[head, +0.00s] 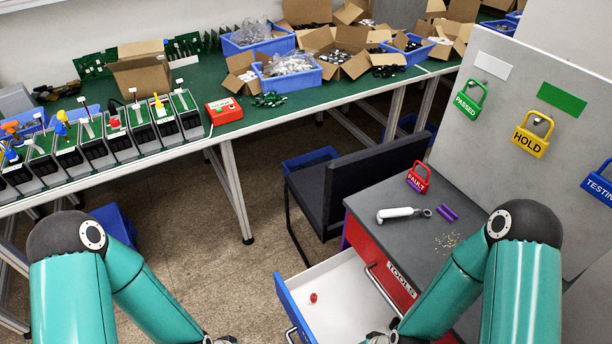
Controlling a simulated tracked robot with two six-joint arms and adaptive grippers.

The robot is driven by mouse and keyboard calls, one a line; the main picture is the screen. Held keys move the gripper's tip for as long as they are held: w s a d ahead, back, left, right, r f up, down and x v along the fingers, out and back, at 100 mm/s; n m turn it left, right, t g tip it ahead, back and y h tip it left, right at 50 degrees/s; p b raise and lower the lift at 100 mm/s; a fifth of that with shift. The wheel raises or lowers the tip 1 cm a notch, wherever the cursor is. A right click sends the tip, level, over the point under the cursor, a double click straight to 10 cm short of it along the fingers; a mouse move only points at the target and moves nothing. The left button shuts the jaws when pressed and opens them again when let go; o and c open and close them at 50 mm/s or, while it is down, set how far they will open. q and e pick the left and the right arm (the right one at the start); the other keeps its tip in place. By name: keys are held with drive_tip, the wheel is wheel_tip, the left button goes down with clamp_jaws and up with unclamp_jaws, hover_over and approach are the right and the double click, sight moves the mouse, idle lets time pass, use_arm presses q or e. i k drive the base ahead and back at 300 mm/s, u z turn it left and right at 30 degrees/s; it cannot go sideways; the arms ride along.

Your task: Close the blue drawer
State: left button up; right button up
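The blue drawer (296,312) is pulled out to the left from a tool cabinet (354,236) with a dark grey top and red side. Its white inside shows, with a small red item (313,298) lying in it. A metal handle shows at the lower end of its blue front, partly cut off by the picture's edge. My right gripper (386,339) is at the bottom edge, over or beside the near part of the drawer; contact cannot be told. My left gripper (220,340) is at the bottom edge, left of the drawer and apart from it. Both fingertips are mostly out of view.
A black chair (372,180) stands just behind the drawer. On the cabinet lie a white-handled tool (398,214), purple pieces (447,212) and a red FAULT padlock (418,179). A grey panel with padlocks stands at the right. The floor left of the drawer is clear.

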sight(348, 307)
drive_tip(key=u, duration=1.05)
drive_tip(key=i, duration=0.15)
drive_tip(key=z, duration=2.65)
drive_tip(key=k, duration=2)
drive_tip(key=u, duration=0.5)
drive_tip(key=i, duration=1)
